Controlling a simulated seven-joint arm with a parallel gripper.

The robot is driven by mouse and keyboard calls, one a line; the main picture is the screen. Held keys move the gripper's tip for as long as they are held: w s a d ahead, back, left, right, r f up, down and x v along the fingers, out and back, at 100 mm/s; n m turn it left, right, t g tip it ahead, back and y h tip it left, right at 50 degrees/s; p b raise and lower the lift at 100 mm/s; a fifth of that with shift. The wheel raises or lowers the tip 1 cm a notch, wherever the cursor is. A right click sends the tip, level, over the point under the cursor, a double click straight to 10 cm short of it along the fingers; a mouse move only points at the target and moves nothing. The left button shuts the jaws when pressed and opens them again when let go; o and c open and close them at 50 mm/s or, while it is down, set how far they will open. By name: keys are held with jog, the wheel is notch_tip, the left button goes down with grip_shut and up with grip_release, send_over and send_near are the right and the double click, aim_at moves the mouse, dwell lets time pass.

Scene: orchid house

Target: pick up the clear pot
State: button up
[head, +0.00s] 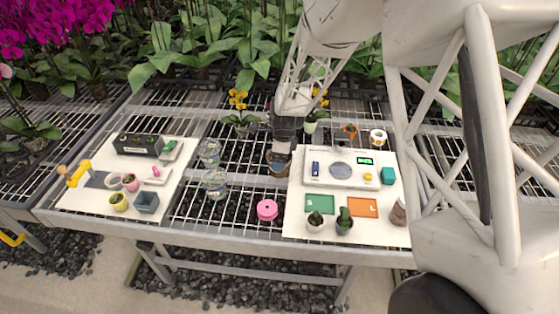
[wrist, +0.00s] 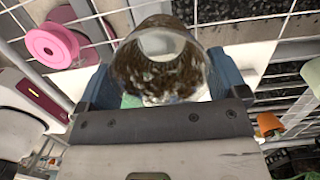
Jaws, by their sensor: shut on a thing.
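My gripper (head: 282,150) is over the middle of the mesh bench, left of the right white board. It is shut on a clear pot (head: 279,165) with brown, bark-like stuff showing through its wall. In the wrist view my gripper (wrist: 163,82) has its blue fingers on either side of the clear pot (wrist: 158,62), which shows a pale round patch. Whether the pot touches the bench is hard to tell. Two more clear vessels, an upper one (head: 210,153) and a lower one (head: 215,184), stand on the mesh to the left.
A pink spool (head: 267,210) sits on the mesh in front. The right board (head: 296,222) bears a scale (head: 341,170), green and orange mats and small potted plants. The left board (head: 82,207) holds small pots and a dark box (head: 139,144). Yellow-flowered orchids (head: 239,112) stand behind.

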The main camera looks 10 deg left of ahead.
jog(key=shift+r, duration=0.75)
jog(key=s+d, duration=0.3)
jog(key=s, duration=0.4)
jog(key=s+d+r, duration=0.1)
jog(key=s+d, duration=0.1)
jog(key=s, duration=0.6)
jog(key=shift+d, duration=0.4)
jog(key=shift+r, duration=0.1)
jog(key=shift+w+d, duration=0.1)
jog(key=w+d+m, duration=0.4)
jog(key=w+d, duration=0.4)
jog(key=d, duration=0.6)
jog(key=w+d+m, duration=0.4)
jog(key=w+d, duration=0.5)
jog(key=d, duration=0.4)
jog(key=d+m+t+h, duration=0.1)
jog(key=d+m, duration=0.5)
jog(key=d, duration=2.9)
jog(key=shift+s+r+m, duration=0.15)
jog(key=shift+s+m, duration=0.1)
jog(key=shift+m, duration=0.15)
jog(key=shift+w, duration=0.1)
